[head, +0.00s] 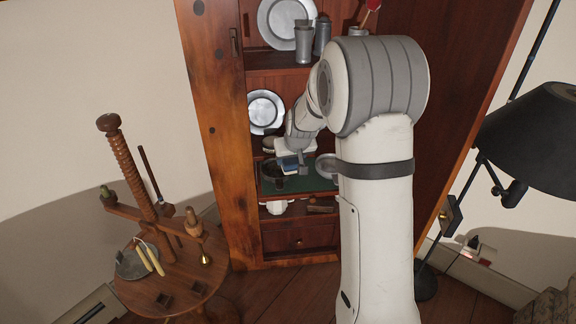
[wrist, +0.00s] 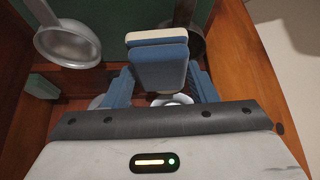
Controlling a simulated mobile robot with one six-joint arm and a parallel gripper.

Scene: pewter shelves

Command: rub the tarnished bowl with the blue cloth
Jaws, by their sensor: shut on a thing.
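My gripper (head: 292,172) reaches into the cupboard at the green-covered shelf and is shut on the blue cloth (head: 289,162). In the wrist view the cloth (wrist: 159,70) is a thick folded blue pad with a cream edge, held between the fingers of my gripper (wrist: 162,82). A dark, tarnished-looking bowl (head: 270,174) stands just left of the gripper in the head view. In the wrist view this bowl (wrist: 196,42) is partly hidden behind the cloth at the right. I cannot tell whether cloth and bowl touch.
A paler metal bowl (head: 326,160) is on the same shelf, partly behind my arm. Metal plates (head: 266,110) and tankards (head: 304,44) stand above. The cupboard's wooden side (wrist: 240,60) is close. A candle stand on a round table (head: 185,285) and a black lamp (head: 530,130) flank the cupboard.

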